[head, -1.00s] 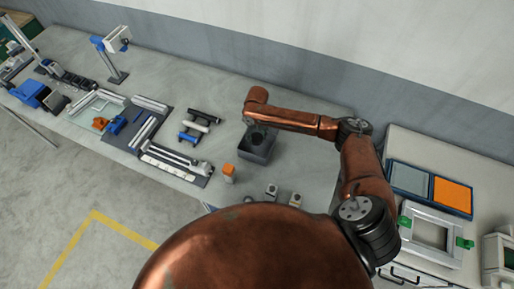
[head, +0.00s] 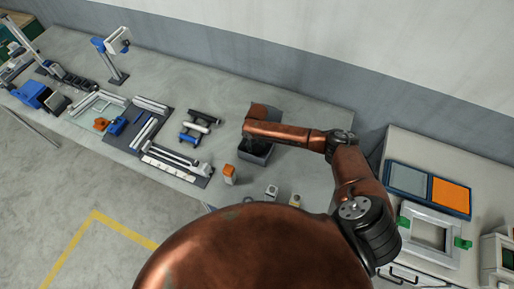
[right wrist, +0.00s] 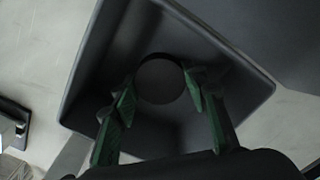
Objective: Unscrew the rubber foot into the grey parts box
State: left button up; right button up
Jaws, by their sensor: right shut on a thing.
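The grey parts box (head: 262,159) stands on the bench, partly hidden behind my right arm in the head view. In the right wrist view its dark inside and rim (right wrist: 258,92) fill most of the picture. My right gripper (right wrist: 160,88) has green fingers shut on a round dark disc, the rubber foot (right wrist: 160,78). They are over or inside the box; the exact height is hard to tell. In the head view the right gripper (head: 252,145) is dark and small at the box. My left gripper is not in view.
An orange-topped block (head: 229,174) and small grey parts (head: 271,191) stand near the bench's front edge. Black, white and blue cylinders (head: 197,127) lie left of the box. A second bench with an orange and grey panel tray (head: 428,190) is at the right.

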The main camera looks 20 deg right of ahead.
aim_at(257, 148)
jog(key=o, duration=1.3)
jog(key=shift+f, duration=0.1)
notch_tip(257, 148, up, 12)
jog(key=shift+r+b, duration=0.2)
jog(key=shift+b, duration=0.2)
